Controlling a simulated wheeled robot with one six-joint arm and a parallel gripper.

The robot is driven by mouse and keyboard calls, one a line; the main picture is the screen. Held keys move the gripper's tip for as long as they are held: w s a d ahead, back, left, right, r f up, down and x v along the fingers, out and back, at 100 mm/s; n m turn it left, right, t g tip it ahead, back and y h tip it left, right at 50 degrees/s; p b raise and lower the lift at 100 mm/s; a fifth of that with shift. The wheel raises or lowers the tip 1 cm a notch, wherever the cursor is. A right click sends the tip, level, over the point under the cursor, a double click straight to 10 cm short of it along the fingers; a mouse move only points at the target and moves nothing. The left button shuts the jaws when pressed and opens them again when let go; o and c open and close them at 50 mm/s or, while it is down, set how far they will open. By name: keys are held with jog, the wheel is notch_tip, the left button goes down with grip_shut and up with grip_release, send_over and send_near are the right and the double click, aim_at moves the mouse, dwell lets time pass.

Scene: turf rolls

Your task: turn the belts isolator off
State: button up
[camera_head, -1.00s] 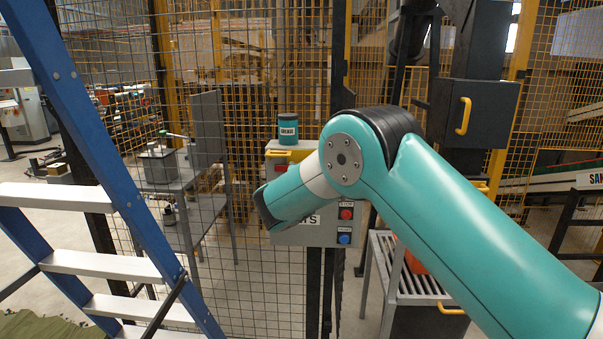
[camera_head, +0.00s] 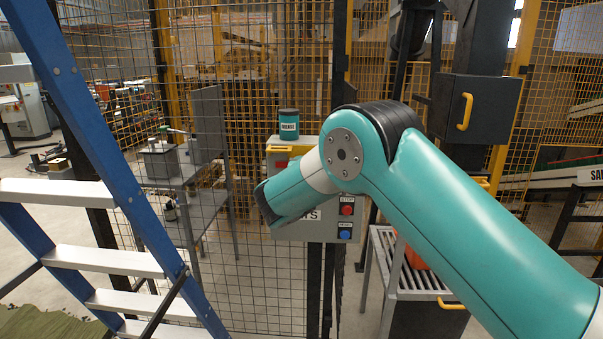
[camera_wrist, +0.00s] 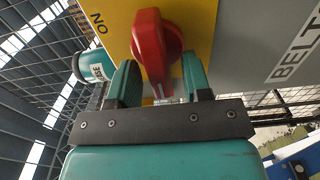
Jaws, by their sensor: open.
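The belts isolator is a red rotary handle (camera_wrist: 155,42) on a yellow plate (camera_wrist: 112,22), on a grey box (camera_wrist: 255,35) lettered "BELT", cut off by the frame edge. The box also shows in the head view (camera_head: 318,234), partly behind my arm. In the wrist view my gripper (camera_wrist: 160,72) is open, with one finger on each side of the handle's lower part. Whether either finger touches it I cannot tell. Letters show on the plate's left part. My arm hides the gripper in the head view.
A teal lidded tin (camera_head: 288,126) stands on top of the box. Red and blue buttons (camera_head: 346,222) sit on the box's right side. A blue ladder (camera_head: 110,150) stands at the left. Mesh fencing lies behind. A dark cabinet (camera_head: 478,108) is at the right.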

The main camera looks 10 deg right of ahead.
jog(key=b+v, duration=0.5)
jog(key=v, duration=1.2)
jog(key=shift+s+b, duration=0.2)
jog(key=shift+b, duration=0.1)
jog(key=s+d+f+m+g+y, duration=0.3)
jog(key=s+d+f+m+g, duration=0.1)
jog(key=s+d+m+g, duration=0.35)
jog(key=s+a+g+y, duration=0.1)
jog(key=s+g+y, duration=0.1)
jog(key=s, duration=0.6)
jog(key=s+a+r+g+y, duration=0.1)
jog(key=s+g, duration=0.3)
jog(key=s, duration=0.5)
jog(key=s+a+r+g+y+p, duration=0.1)
jog(key=s+a+g+y, duration=0.2)
jog(key=s, duration=0.5)
jog(key=shift+s+a+g+y, duration=0.25)
jog(key=shift+s+g+y, duration=0.1)
jog(key=shift+s+y, duration=0.05)
